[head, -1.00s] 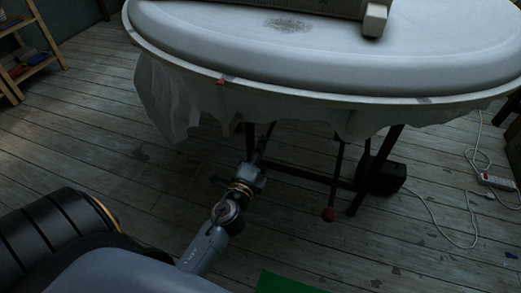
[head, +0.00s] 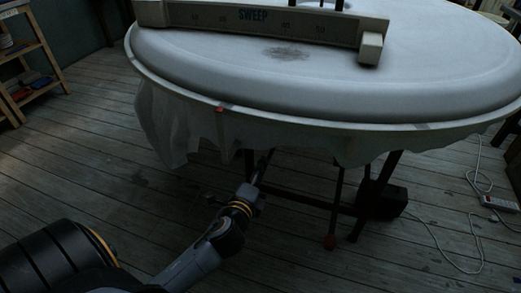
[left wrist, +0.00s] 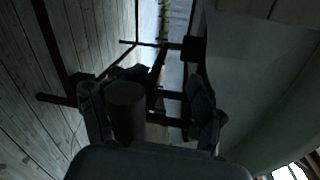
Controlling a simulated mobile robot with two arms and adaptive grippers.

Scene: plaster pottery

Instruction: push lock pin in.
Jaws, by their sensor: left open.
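My left gripper (head: 262,172) reaches in low under the near edge of the round white table (head: 330,122). In the left wrist view its two dark fingers (left wrist: 148,90) stand apart, open. A dark cylinder (left wrist: 127,112) shows between them near the left finger; I cannot tell what it is. Beyond the fingers a dark rod meets a black block (left wrist: 195,48) at the table's pale underside. I cannot tell which part is the lock pin. My right gripper is out of view.
Dark table legs and crossbars (head: 300,200) stand around the gripper. A translucent sheet (head: 170,125) hangs at the left. A black box (head: 383,200) and a power strip (head: 499,203) with white cable lie at the right. A bar marked SWEEP (head: 265,27) spans the tabletop. The floor in front is clear.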

